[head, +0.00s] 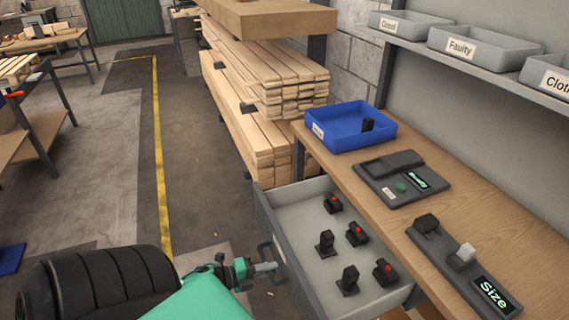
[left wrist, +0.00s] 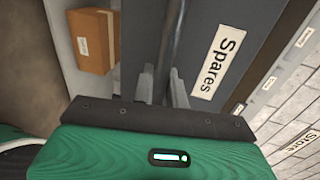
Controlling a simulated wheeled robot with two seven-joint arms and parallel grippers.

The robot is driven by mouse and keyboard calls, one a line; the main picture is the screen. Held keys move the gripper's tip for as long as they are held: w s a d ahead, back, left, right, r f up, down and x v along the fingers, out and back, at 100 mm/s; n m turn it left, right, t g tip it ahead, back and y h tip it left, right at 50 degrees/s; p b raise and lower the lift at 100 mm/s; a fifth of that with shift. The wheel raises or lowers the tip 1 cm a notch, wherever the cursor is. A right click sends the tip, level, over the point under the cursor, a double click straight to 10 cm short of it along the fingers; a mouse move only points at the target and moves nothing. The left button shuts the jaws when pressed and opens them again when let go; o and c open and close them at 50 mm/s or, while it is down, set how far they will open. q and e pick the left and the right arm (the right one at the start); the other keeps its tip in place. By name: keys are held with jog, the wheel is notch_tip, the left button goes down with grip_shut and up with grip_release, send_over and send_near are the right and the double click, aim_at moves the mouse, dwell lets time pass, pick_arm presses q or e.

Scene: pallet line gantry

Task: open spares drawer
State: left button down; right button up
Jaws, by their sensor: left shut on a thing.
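The spares drawer (head: 322,192) stands pulled out from under the wooden workbench (head: 380,170) in the head view, with several black parts inside, some with red tops. Its front carries a "Spares" label (left wrist: 217,62) in the left wrist view. My left gripper (head: 272,266) is shut on the drawer's bar handle (left wrist: 172,45), at the drawer's outer face. In the left wrist view, its two fingers (left wrist: 163,88) sit on either side of the bar. My right gripper is not in view.
Labelled grey trays (head: 460,55) stand on a shelf above. Stacked planks (head: 265,80) lie behind the drawer.

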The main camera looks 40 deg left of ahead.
pick_arm(q)
jog(key=shift+f+v, duration=0.25)
jog(key=shift+v, duration=0.8)
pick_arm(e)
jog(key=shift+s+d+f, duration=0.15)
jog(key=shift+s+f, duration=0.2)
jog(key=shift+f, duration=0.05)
pick_arm(q)
jog(key=c, duration=1.5)
grip_release()
jog(key=shift+s, duration=0.1)
